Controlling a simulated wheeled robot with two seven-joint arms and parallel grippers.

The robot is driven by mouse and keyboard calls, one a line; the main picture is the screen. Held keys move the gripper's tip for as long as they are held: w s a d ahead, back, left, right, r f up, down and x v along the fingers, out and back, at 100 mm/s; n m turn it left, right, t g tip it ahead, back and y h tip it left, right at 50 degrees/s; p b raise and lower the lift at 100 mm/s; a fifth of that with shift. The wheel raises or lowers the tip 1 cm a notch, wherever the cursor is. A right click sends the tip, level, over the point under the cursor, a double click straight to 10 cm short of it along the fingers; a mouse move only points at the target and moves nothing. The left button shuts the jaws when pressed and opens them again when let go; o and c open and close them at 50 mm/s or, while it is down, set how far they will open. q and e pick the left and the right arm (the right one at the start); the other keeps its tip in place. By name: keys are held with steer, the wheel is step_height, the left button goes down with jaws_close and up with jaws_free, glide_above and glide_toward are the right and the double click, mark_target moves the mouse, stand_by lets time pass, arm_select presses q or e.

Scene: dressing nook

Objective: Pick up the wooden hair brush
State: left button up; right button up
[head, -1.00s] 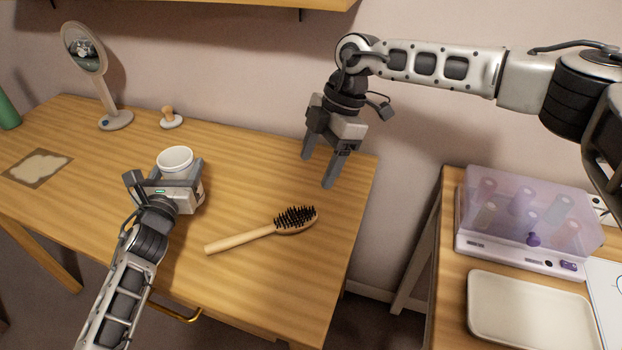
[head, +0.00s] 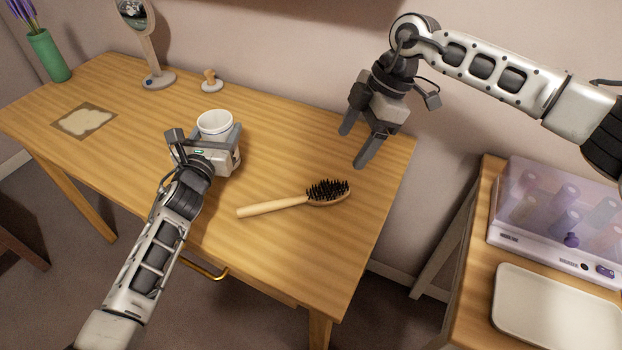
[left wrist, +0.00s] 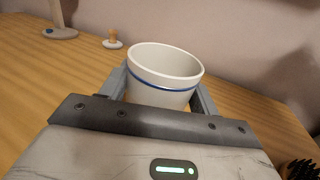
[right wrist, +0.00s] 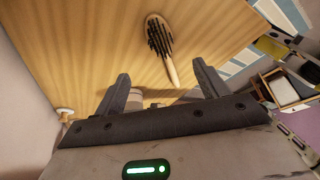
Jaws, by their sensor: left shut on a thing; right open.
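The wooden hair brush (head: 295,200) lies on the wooden table, black bristles up, its pale handle pointing left. It also shows in the right wrist view (right wrist: 161,44), beyond the fingertips, and its bristles peek in at the lower right of the left wrist view (left wrist: 302,170). My right gripper (head: 358,148) is open and empty, above the table's right end, behind and right of the brush. My left gripper (head: 213,132) is shut on a white cup (head: 215,122) with a blue stripe, left of the brush. The cup's base is hidden.
A round mirror (head: 158,78), a small wooden-handled item (head: 211,83) and a green vase (head: 48,55) stand along the back. A patterned mat (head: 84,120) lies at left. A lidded purple box (head: 560,215) and cream tray (head: 555,310) occupy a side table. The table around the brush is clear.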

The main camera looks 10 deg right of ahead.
glide_above(328, 187)
steer(key=d, duration=0.2)
steer(key=shift+m, duration=0.3)
steer(key=f, duration=0.6)
steer(key=shift+w+d+f, duration=0.15)
steer(key=shift+w+f, duration=0.1)
steer(key=shift+f, duration=0.05)
steer(key=shift+x, duration=2.65)
steer(key=shift+s, duration=0.15)
steer(key=c, duration=1.1)
steer(key=shift+c, duration=0.3)
steer(key=shift+r, duration=0.15)
